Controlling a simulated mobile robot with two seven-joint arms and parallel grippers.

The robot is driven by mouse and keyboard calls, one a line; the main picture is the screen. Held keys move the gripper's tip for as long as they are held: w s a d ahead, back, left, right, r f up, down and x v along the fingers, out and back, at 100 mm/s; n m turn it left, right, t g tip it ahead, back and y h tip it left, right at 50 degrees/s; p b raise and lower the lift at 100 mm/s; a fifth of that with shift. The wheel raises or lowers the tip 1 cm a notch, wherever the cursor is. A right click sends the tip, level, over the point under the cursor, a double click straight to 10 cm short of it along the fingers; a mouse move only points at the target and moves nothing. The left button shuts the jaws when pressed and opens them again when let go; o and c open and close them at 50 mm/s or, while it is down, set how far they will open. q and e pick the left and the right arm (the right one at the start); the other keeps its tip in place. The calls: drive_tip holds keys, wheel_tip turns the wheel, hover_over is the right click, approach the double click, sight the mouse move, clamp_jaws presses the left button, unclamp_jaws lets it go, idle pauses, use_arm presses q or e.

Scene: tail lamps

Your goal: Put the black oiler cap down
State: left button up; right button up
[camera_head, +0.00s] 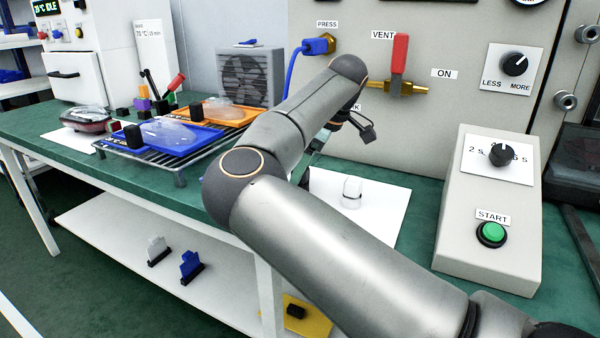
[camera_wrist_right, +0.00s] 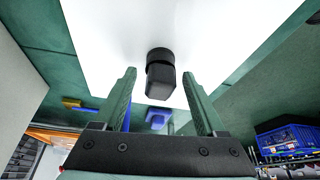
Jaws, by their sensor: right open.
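In the right wrist view a black cap (camera_wrist_right: 160,72), with a round end and a squarer body, shows against a white sheet (camera_wrist_right: 105,40). It lies between and just past the fingertips of my right gripper (camera_wrist_right: 160,82). The jaws are open, with gaps on both sides of the cap. I cannot tell whether it rests on the sheet. In the head view my right arm crosses the bench and hides most of the gripper and the cap. The white sheet (camera_head: 390,205) shows beside the arm. My left gripper is not in view.
A small clear-and-white piece (camera_head: 351,192) stands on the sheet. The grey START box (camera_head: 485,262) is to the right. The panel with the red vent lever (camera_head: 400,52) rises behind. A wire rack (camera_head: 180,168) with blue and orange trays is to the left.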

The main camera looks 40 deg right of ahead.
use_arm(q)
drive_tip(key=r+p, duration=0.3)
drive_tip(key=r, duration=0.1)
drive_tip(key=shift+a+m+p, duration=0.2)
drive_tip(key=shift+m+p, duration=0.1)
drive_tip(key=shift+p, duration=0.1)
use_arm(e)
drive_tip(key=v, duration=1.2)
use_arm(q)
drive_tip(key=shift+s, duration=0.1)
use_arm(e)
drive_tip(key=shift+r, duration=0.1)
